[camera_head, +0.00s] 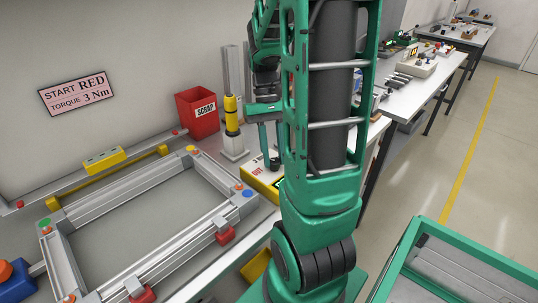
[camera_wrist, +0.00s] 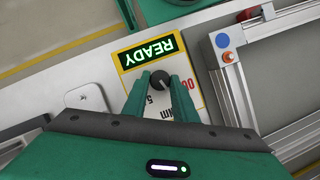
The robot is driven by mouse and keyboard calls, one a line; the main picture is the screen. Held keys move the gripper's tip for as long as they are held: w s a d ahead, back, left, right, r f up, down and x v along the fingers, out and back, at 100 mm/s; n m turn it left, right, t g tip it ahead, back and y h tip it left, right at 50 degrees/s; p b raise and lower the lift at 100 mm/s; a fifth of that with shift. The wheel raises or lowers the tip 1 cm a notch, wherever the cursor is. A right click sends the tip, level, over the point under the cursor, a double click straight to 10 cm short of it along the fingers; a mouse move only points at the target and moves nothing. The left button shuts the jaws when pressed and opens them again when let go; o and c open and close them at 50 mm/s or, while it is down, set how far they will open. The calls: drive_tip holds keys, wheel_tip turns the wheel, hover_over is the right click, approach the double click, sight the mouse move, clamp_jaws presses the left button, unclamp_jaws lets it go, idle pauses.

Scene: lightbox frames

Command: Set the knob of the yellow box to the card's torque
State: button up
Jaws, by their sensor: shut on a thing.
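The pink card (camera_head: 76,92) on the wall reads "START RED, TORQUE 3 Nm". The yellow box (camera_head: 262,180) is on the bench, partly hidden behind my arm. In the wrist view its face shows a yellow-bordered "READY" sign (camera_wrist: 150,50), upside down, and a black round knob (camera_wrist: 160,78) with a pale pointer mark. My gripper (camera_wrist: 161,82) is shut on the knob, one green finger on each side. A "5" and part of "Nm" show on the face; the rest of the scale is hidden by the fingers. I cannot read the pointer's setting.
An aluminium frame (camera_head: 97,196) with coloured dots and red clamps lies left of the box. A red scrap bin (camera_head: 197,113) and a yellow-and-black post tool (camera_head: 232,115) stand behind. A green-edged cart (camera_head: 460,258) is at front right; the floor beyond is clear.

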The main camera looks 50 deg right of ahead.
drive_tip(key=shift+m+t+y, duration=0.4)
drive_tip(key=shift+m+y, duration=0.1)
drive_tip(key=shift+m, duration=1)
drive_tip(key=o, duration=1)
drive_tip(key=v, duration=1)
drive_tip(key=shift+d+r, duration=0.1)
drive_tip(key=shift+r, duration=0.3)
